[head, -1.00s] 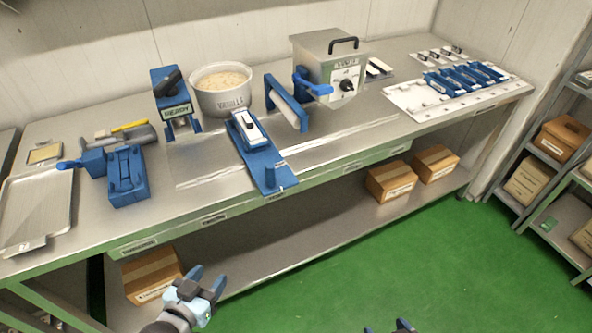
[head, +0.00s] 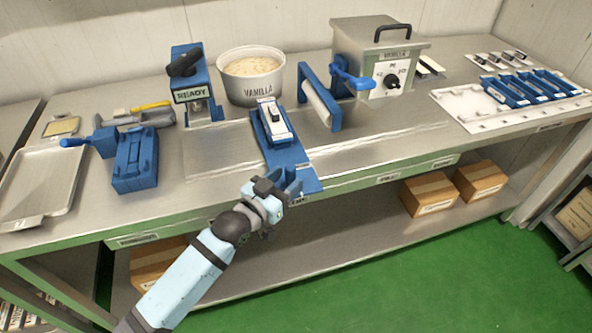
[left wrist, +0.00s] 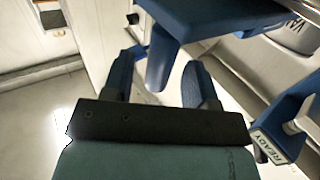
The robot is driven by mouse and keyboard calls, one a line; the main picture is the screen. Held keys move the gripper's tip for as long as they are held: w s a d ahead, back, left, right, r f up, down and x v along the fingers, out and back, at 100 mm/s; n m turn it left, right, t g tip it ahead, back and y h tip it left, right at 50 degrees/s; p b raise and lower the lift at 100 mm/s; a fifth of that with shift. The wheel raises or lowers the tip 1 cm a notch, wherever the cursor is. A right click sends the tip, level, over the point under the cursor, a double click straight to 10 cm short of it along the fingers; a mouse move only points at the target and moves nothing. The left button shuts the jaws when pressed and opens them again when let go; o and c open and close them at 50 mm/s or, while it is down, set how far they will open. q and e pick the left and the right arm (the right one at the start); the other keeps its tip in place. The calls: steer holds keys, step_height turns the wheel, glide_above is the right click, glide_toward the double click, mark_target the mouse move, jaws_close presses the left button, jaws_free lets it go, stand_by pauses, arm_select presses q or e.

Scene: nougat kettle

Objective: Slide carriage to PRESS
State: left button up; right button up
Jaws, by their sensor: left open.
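The blue carriage (head: 299,181) lies on the bench with its front end at the front edge. It carries a white block with a dark part on top (head: 273,121). My left gripper (head: 293,180) is at the carriage's front end, open. In the left wrist view my open fingers (left wrist: 165,80) point toward a blue part (left wrist: 215,18) with a downward tab (left wrist: 160,62) that shows between them; contact cannot be told. A blue press-like unit marked READY (head: 190,92) stands behind left. No PRESS label is readable. My right gripper is out of view.
A tub marked VANILLA (head: 251,80), a blue roller frame (head: 320,100) and a metal kettle box (head: 378,60) stand behind. A blue block (head: 135,160) and tray (head: 40,185) lie left; a white rack (head: 465,112) lies right. Pale rails run along the bench.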

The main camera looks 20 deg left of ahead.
mark_target(295, 172)
arm_select(q)
steer(key=shift+x, duration=1.9)
jaws_close()
